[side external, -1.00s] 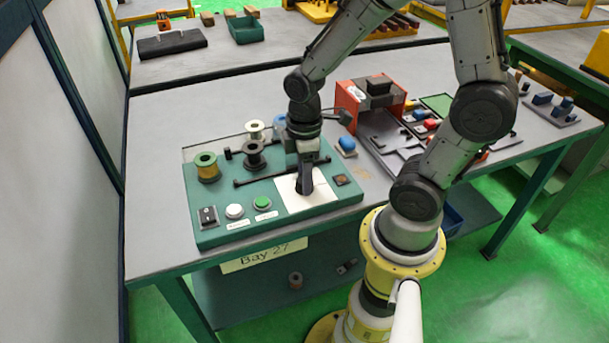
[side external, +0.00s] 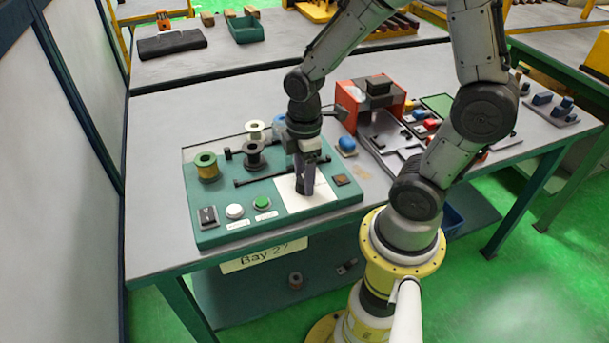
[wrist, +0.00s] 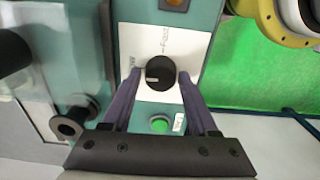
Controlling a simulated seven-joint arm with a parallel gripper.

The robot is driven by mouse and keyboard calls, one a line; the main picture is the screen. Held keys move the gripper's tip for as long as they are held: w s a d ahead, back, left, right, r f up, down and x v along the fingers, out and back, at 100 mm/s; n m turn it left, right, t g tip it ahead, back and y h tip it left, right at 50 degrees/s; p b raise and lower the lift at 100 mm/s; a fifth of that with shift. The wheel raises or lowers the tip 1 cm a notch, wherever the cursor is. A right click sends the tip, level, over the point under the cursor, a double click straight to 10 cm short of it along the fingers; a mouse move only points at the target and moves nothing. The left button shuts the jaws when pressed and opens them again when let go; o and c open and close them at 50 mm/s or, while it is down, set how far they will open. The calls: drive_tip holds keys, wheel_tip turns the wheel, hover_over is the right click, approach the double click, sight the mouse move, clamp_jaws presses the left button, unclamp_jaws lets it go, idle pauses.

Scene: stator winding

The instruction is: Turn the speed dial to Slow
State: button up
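The speed dial (wrist: 160,72) is a round black knob with a pale pointer mark, on a white plate (wrist: 190,42) with small print I cannot read. In the wrist view its mark points to the left. My gripper (wrist: 160,75) is open, with one dark finger on each side of the dial. Small gaps seem to show between fingers and knob; contact cannot be told. In the side view my gripper (side external: 304,190) points down over the white plate (side external: 318,196), and its fingers hide the dial.
On the green panel (side external: 222,190) are a green button (side external: 262,202), a white button (side external: 235,211), a black switch (side external: 208,215) and an orange-dark square (side external: 342,180). Spools (side external: 207,167) stand behind. A red machine (side external: 352,105) is to the right.

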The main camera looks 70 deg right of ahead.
drive_tip(key=shift+o, duration=1.1)
wheel_tip(320, 180, up, 14)
drive_tip(key=shift+f, duration=0.1)
drive_tip(key=s+a+r+m+t, duration=0.2)
drive_tip(key=s+m+t, duration=0.3)
drive_tip(key=m, duration=0.4)
drive_tip(key=shift+s+a+r+t, duration=0.15)
drive_tip(key=shift+s+a+t, duration=0.15)
drive_tip(key=shift+s+a, duration=0.45)
